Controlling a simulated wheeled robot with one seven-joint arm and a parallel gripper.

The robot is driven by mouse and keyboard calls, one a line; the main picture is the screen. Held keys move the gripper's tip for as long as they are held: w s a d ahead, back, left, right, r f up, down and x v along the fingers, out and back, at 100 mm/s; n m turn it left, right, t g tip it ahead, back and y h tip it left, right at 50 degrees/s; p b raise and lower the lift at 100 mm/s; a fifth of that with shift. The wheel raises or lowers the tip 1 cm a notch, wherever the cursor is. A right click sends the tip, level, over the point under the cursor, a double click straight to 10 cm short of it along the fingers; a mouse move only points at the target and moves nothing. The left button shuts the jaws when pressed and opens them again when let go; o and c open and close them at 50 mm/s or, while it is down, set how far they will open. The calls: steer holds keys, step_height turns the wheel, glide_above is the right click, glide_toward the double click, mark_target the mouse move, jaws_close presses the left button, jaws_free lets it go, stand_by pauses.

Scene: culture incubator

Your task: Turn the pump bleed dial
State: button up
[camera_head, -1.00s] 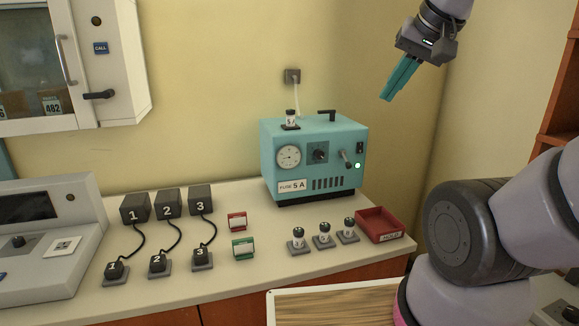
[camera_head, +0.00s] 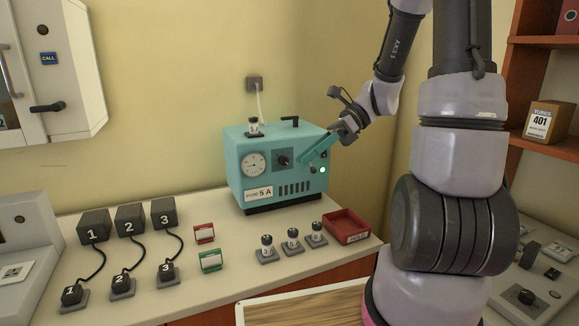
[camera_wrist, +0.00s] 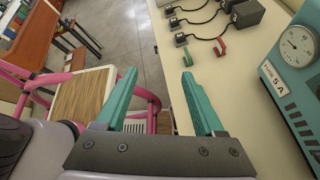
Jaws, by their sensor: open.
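The teal pump unit (camera_head: 250,197) stands at the back of the counter, with a round gauge, a "FUSE 5 A" label and a green light on its front. A black dial (camera_head: 283,160) sits on a dark square plate right of the gauge; I cannot read its label. My gripper (camera_head: 304,162) has teal fingers slanting down-left across the right of the pump's front, just right of the dial; whether they touch anything is unclear. The fingers hide the small lever there. In the wrist view my gripper (camera_wrist: 158,78) is open and empty. The pump (camera_wrist: 290,85) shows at the right edge; the dial is out of that view.
Several small dark-topped vials on stands (camera_head: 292,243) and a red tray (camera_head: 346,222) stand before the pump. Red (camera_head: 204,232) and green (camera_head: 211,260) card holders and numbered black blocks (camera_head: 129,220) with cables are to the left. A small vial (camera_head: 253,127) stands on the pump.

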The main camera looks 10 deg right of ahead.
steer(key=w+d+f+m+t+y, duration=0.4)
steer(key=w+f+m+t+y, duration=0.4)
steer(key=m, duration=0.6)
steer(key=m+t+h, duration=0.4)
steer(key=m+t, duration=0.6)
steer(key=m, duration=0.5)
glide_toward(286, 162)
steer(key=x, duration=0.7)
steer(key=shift+w+a, duration=0.1)
steer(key=shift+w, duration=0.05)
steer(key=shift+w+a+r, duration=0.25)
steer(key=shift+w+a, duration=0.1)
steer(key=shift+y, duration=0.4)
jaws_close()
